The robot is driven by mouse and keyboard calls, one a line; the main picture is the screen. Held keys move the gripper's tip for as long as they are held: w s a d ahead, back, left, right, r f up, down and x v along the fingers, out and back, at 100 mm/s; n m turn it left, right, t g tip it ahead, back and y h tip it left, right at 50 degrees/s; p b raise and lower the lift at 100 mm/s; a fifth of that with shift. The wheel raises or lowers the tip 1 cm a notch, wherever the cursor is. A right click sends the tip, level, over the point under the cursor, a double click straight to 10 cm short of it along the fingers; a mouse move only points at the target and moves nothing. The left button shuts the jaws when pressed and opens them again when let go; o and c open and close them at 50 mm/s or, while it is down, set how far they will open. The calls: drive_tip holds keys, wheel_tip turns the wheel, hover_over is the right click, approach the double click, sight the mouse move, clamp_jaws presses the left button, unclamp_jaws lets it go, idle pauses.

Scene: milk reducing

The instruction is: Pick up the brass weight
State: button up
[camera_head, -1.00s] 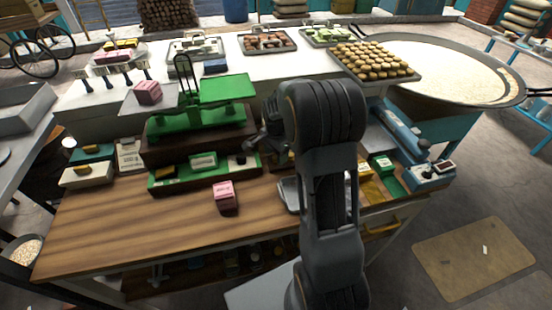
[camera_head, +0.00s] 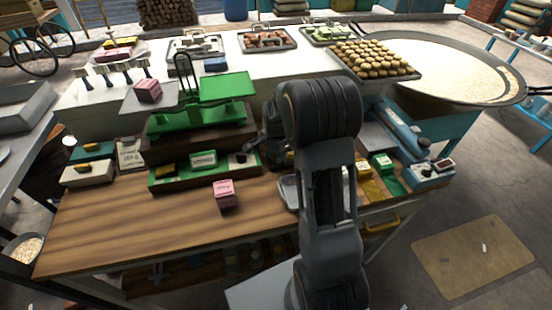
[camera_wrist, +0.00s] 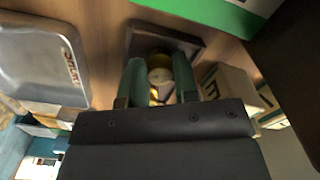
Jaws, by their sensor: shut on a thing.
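In the wrist view, the brass weight (camera_wrist: 160,78) is a small round piece with a pale top. It lies between the two green-grey fingers of my gripper (camera_wrist: 159,84), which are shut on it. A dark square tray (camera_wrist: 192,46) shows around and beyond the fingers on the wooden table. I cannot tell whether the weight touches the tray. In the head view, my dark arm stands in front and hides the weight; only part of the gripper (camera_head: 262,143) shows to its left.
A grey metal dish (camera_wrist: 38,58) lies left of the fingers, and a green-edged tray (camera_wrist: 238,12) is close at upper right. A green balance scale (camera_head: 222,90) stands behind left. A pink block (camera_head: 224,190) sits on the tabletop. The front-left wood (camera_head: 130,225) is clear.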

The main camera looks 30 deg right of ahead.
drive_tip(key=shift+r, duration=0.15)
drive_tip(key=shift+r, duration=0.3)
wheel_tip(320, 180, up, 2)
drive_tip(key=shift+r, duration=0.1)
drive_tip(key=s+a+r+b, duration=0.1)
drive_tip(key=s+a+r, duration=0.1)
drive_tip(key=s+r, duration=0.1)
drive_tip(key=s+a+r+b, duration=0.1)
drive_tip(key=s+r, duration=0.2)
drive_tip(key=s, duration=0.2)
drive_tip(key=s+a+r+b, duration=0.1)
drive_tip(key=s+a+r, duration=0.1)
drive_tip(key=s+r, duration=0.2)
drive_tip(key=shift+s+a, duration=0.35)
drive_tip(key=shift+s, duration=0.05)
